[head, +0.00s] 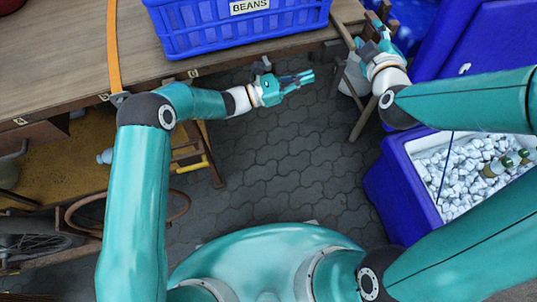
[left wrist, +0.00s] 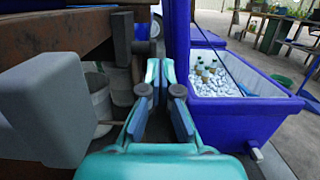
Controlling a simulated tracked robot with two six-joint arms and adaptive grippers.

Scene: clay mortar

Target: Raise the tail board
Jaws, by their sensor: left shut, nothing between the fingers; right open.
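A wooden bed (head: 60,60) fills the upper left of the head view. Its front edge carries small numbered plates. I cannot tell a separate tail board apart from this edge; a rusty brown face (left wrist: 65,35) shows in the left wrist view at upper left. My left gripper (head: 308,77) is shut and empty, in front of the edge and below the blue crate. Its closed fingers (left wrist: 160,72) also show in the left wrist view. My right gripper (head: 372,38) is open, at the bed's right end beside a wooden post (head: 345,35).
A blue crate (head: 240,30) labelled BEANS stands on the bed, right of an orange strap (head: 113,50). A blue cooler (head: 400,200) of ice and bottles stands at right. Buckets (left wrist: 98,98) sit under the bed. Paved floor (head: 270,160) is clear between.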

